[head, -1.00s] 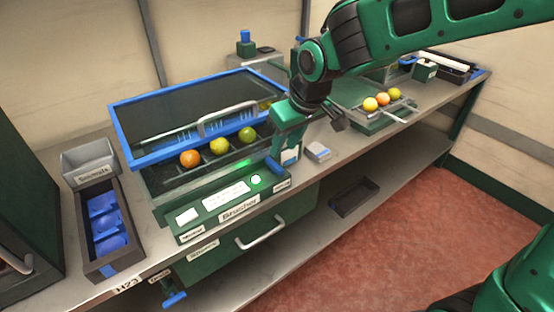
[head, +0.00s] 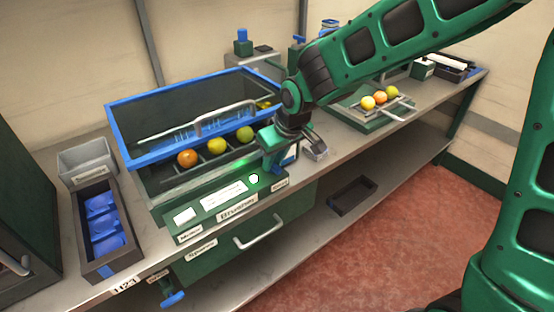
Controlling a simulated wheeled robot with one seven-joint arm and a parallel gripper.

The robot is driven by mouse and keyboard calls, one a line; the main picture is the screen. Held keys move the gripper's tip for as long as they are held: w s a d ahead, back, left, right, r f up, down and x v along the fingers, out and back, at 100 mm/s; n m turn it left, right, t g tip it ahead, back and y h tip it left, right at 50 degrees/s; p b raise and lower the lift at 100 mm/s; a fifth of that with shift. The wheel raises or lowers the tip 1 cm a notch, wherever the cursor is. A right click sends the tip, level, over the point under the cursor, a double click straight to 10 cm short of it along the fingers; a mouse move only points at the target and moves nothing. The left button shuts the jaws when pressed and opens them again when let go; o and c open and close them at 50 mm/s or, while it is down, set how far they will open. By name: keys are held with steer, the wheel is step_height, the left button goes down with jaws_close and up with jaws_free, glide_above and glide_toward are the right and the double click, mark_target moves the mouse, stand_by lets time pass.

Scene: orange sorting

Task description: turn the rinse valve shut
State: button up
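A blue lever (head: 276,169) shows at the right end of the green brusher machine's front panel (head: 226,194), above a small label too blurred to read. A blue tap-like handle (head: 172,298) hangs below the bench's front edge, also near a small label. I cannot tell from the labels which is the rinse valve. My gripper (head: 273,150) points down at the panel's right end, just above and very close to the blue lever. Its fingertips are hidden or too small to make out, so contact and opening cannot be told.
The brusher holds several fruits, including an orange one (head: 187,158), under a raised blue-framed cover (head: 150,157). A bin with blue pieces (head: 82,235) stands at left. A tray with fruit (head: 365,121) stands at right. A small grey box (head: 318,152) lies beside my wrist.

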jaws_close()
steer(key=shift+d, duration=0.25)
steer(key=shift+a, duration=0.1)
steer(key=shift+m, duration=0.3)
steer(key=m+h, duration=0.1)
steer(key=m, duration=0.2)
steer(key=shift+a+t, duration=0.15)
steer(key=shift+t, duration=0.15)
steer(key=shift+w+a+r+m+h, duration=0.1)
steer(key=shift+m+h, duration=0.8)
steer(key=shift+m, duration=1)
